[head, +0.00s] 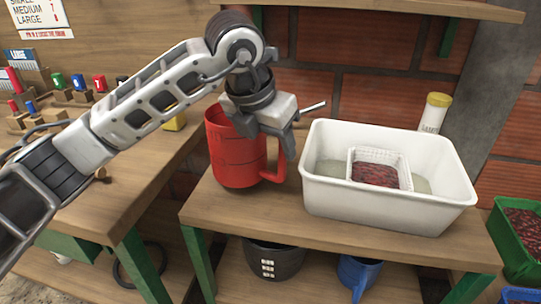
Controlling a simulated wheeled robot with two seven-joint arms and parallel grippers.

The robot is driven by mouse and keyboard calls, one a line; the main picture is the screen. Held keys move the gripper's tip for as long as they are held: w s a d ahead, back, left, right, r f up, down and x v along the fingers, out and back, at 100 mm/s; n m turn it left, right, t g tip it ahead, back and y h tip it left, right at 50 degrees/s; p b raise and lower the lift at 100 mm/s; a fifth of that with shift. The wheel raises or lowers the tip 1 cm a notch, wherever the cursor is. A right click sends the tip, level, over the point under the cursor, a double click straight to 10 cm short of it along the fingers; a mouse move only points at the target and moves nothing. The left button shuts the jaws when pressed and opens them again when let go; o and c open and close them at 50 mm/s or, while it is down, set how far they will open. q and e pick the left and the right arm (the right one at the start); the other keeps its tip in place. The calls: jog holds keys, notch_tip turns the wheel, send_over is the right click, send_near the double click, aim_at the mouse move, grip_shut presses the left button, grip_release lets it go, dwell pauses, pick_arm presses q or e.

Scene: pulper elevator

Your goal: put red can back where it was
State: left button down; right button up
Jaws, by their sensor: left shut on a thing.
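The red can (228,155) is a large red mug-like vessel with a handle on its right side. It stands upright at the left part of the wooden table (330,238), or just above it; I cannot tell if it touches. My left gripper (284,138) reaches down over the can's right side and is shut on it near the rim and handle top. The gripper hides part of the rim. My right gripper is not in view.
A white tub (322,192) holding a white basket (398,162) of dark red berries stands close right of the can. A yellow-capped bottle (433,115) stands behind it. A green crate (512,245) is at the far right. A black bucket (275,261) is below.

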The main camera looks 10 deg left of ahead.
pick_arm(q)
jog(key=shift+w+f, duration=0.2)
jog(key=shift+f, duration=0.1)
jog(key=f, duration=0.3)
jog(key=shift+w+a+f, duration=0.1)
jog(key=shift+w+f, duration=0.1)
jog(key=shift+f, duration=0.1)
jog(key=c, duration=0.5)
grip_release()
